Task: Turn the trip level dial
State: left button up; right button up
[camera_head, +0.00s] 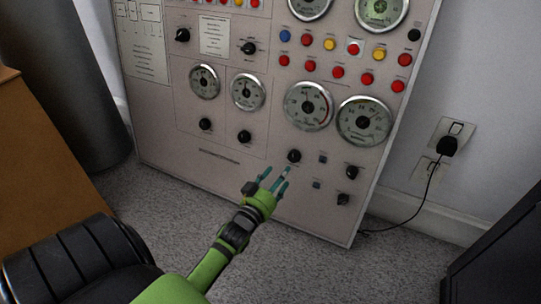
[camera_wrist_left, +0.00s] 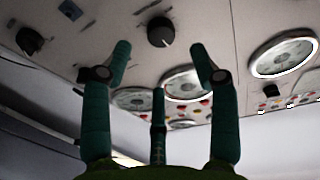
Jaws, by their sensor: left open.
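A grey upright control panel (camera_head: 225,155) carries several black knobs; their labels are too small to read, so I cannot tell which is the trip level dial. The knob closest to my left gripper (camera_head: 275,176) is a round black one (camera_head: 294,155) under the large gauges. My left gripper is green with teal fingers, open and empty, just in front of the panel's lower part. In the left wrist view a black knob (camera_wrist_left: 160,31) with a pale pointer mark shows beyond the spread fingers, apart from them. My right gripper is not in view.
Large round gauges (camera_head: 308,106) and rows of coloured buttons (camera_head: 338,72) sit higher on the panel. Two more knobs (camera_head: 352,172) are at its lower right. A plugged-in wall socket (camera_head: 452,133) is at right, with a cable beside the panel. Carpet (camera_head: 300,260) lies bare in front.

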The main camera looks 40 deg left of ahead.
pick_arm(q)
jog(key=s, duration=0.5)
jog(key=shift+d, duration=0.4)
